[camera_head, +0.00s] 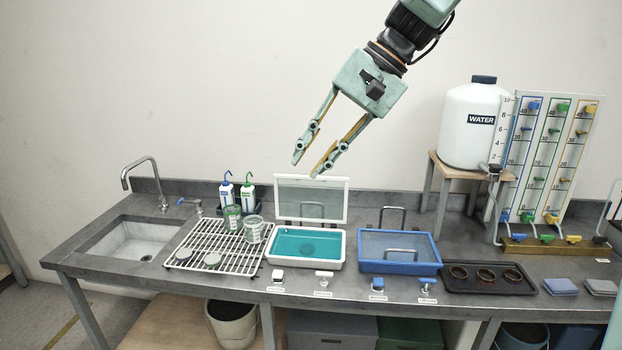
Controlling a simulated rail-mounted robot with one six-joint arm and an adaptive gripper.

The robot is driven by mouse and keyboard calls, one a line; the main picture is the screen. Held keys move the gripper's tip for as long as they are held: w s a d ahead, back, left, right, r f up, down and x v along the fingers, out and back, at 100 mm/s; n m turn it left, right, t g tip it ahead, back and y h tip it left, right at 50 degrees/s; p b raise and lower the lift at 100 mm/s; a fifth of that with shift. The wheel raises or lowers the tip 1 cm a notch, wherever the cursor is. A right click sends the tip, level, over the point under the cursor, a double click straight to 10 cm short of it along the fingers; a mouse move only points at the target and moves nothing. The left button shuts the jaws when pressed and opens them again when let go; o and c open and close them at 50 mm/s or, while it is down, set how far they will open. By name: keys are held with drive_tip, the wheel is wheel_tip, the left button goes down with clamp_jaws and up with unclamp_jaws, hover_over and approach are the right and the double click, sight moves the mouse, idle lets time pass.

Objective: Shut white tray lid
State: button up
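The white tray (335,263) sits on the grey bench near its middle and holds teal liquid. Its white-framed clear lid (312,187) stands upright at the tray's back edge, raised open. My gripper (306,167) hangs from above over the lid's upper left part in the picture, with its fingers pointing down and left. The two fingers are apart with nothing between them. I cannot tell whether a fingertip touches the lid's top edge.
A blue tray (436,267) with its lid down stands right of the white tray. A wire rack (185,262) with jars is on the left, beyond it a sink (120,253). Small valves (324,279) line the front. A water tank (457,145) stands on a stand at the right.

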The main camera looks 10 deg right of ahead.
drive_tip(key=w+d+f+m+y, duration=0.1)
drive_tip(key=w+f+y, duration=0.1)
drive_tip(key=w, duration=0.7)
drive_tip(key=w+d+f+m+y, duration=0.1)
drive_tip(key=w, duration=0.8)
drive_tip(key=t+y+b, duration=0.2)
drive_tip(key=y, duration=0.1)
hover_over(330, 177)
drive_tip(key=s+a, duration=0.3)
drive_tip(key=a, duration=0.4)
wheel_tip(330, 177, down, 6)
drive_tip(key=w+d+f+m+t+y, duration=0.2)
drive_tip(key=w+d+f+t, duration=0.1)
drive_tip(key=w+d+f, duration=0.7)
drive_tip(key=shift+s+a+f+n+g+y+b, duration=0.1)
drive_tip(key=shift+s+a+f+n+g+y, duration=0.2)
drive_tip(key=shift+s+f+y, duration=0.35)
drive_tip(key=shift+s+a+f+n+g+y+b, duration=0.1)
drive_tip(key=shift+s+a+f+n+g+y, duration=0.2)
drive_tip(key=shift+f, duration=0.55)
drive_tip(key=shift+s+a+f+n+g+y+b, duration=0.1)
drive_tip(key=shift+s+a+f+n+g+y, duration=0.1)
drive_tip(key=shift+s+f+n+g+y, duration=0.4)
drive_tip(key=shift+w+a+f, duration=0.1)
drive_tip(key=shift+w+f, duration=0.05)
drive_tip(key=shift+b+x, duration=0.5)
drive_tip(key=shift+x, duration=3.15)
drive_tip(key=shift+w, duration=0.15)
